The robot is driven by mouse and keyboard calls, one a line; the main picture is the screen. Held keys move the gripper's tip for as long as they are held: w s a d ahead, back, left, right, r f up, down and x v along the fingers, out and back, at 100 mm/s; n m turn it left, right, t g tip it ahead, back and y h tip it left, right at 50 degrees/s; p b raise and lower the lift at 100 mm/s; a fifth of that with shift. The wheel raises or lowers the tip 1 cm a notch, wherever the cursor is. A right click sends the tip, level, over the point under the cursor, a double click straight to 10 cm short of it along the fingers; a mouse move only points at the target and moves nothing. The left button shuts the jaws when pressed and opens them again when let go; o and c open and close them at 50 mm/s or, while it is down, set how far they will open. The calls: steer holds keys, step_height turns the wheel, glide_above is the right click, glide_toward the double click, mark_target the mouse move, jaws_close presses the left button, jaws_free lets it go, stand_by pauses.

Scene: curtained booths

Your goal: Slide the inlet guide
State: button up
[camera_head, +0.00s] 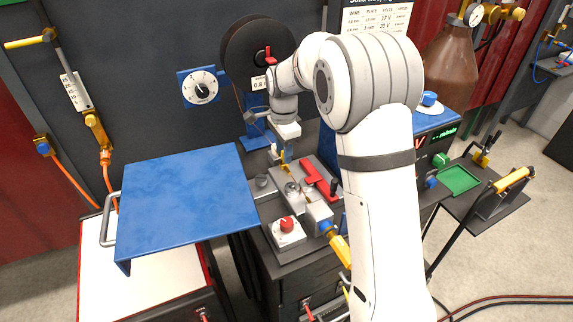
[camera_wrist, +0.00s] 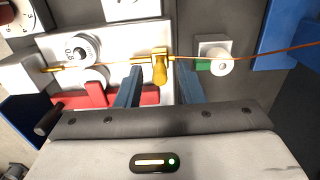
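The inlet guide (camera_wrist: 160,68) is a small brass-yellow piece with a rounded tab, on the thin copper-coloured wire (camera_wrist: 265,53) in the wrist view. My gripper (camera_wrist: 159,80) has two blue fingers, one on each side of the guide's tab with a gap at both sides. It is open and holds nothing. In the head view my gripper (camera_head: 284,158) points down over the wire feeder (camera_head: 315,212) on the bench; the guide is too small to make out clearly there.
In the head view a blue panel (camera_head: 185,200) is left and a wire spool (camera_head: 258,50) behind.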

steer(key=shift+c, duration=0.4)
jaws_close()
steer(key=shift+s, duration=0.1)
steer(key=shift+s+d+b, duration=0.25)
steer(key=shift+s, duration=0.3)
steer(key=shift+s+d+b, duration=0.25)
steer(key=shift+s, duration=0.25)
steer(key=shift+o, duration=0.6)
jaws_free()
